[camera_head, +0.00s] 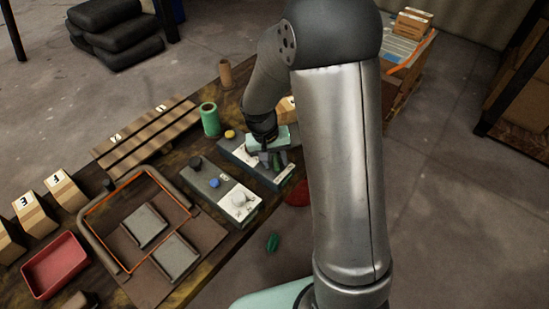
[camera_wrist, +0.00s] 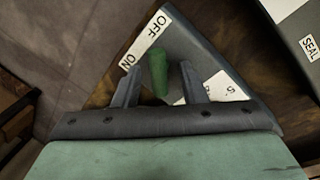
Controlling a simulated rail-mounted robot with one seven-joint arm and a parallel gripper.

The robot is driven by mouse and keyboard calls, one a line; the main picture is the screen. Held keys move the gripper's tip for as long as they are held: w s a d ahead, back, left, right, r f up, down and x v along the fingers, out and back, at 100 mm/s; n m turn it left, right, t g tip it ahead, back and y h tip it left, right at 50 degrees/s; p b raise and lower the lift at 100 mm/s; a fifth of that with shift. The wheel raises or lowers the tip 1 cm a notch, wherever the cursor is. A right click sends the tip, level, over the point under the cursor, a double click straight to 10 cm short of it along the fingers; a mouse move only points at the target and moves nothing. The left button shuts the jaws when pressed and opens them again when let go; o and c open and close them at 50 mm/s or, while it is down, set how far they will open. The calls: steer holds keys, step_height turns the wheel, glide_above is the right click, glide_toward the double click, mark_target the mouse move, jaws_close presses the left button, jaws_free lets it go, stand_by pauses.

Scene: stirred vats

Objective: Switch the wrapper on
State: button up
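The wrapper's switch is a green lever (camera_wrist: 158,72) on a grey panel (camera_wrist: 200,58), beside a white strip (camera_wrist: 145,40) marked OFF at its upper end and ON at its lower end. The lever's tip points up, toward the OFF end. My gripper (camera_wrist: 158,84) is open, with one finger on each side of the lever. The right finger is closer to it; I cannot tell whether it touches.
A green roll (camera_head: 210,120) stands behind. A red tray (camera_head: 55,266), lettered boxes (camera_head: 64,189) and a wooden pallet (camera_head: 147,135) are farther left. The floor lies beyond the bench's right edge.

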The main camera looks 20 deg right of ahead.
jaws_close()
steer(key=shift+n, duration=0.3)
steer(key=n+b, duration=0.1)
steer(key=n, duration=0.2)
steer(key=shift+s+n+t, duration=0.1)
steer(key=shift+n+t, duration=0.3)
steer(key=n, duration=0.4)
steer(key=shift+r+n+t, duration=0.1)
steer(key=shift+n+t, duration=0.2)
steer(key=shift+t, duration=0.1)
steer(key=n+y+p, duration=0.1)
steer(key=n+p, duration=0.2)
steer(key=n, duration=0.2)
steer(key=shift+s+r+t, duration=0.1)
steer(key=shift+s+t, duration=0.05)
steer(key=shift+t, duration=0.25)
steer(key=shift+n+y+p, duration=0.4)
steer(key=shift+n+p, duration=0.85)
steer(key=shift+n, duration=0.75)
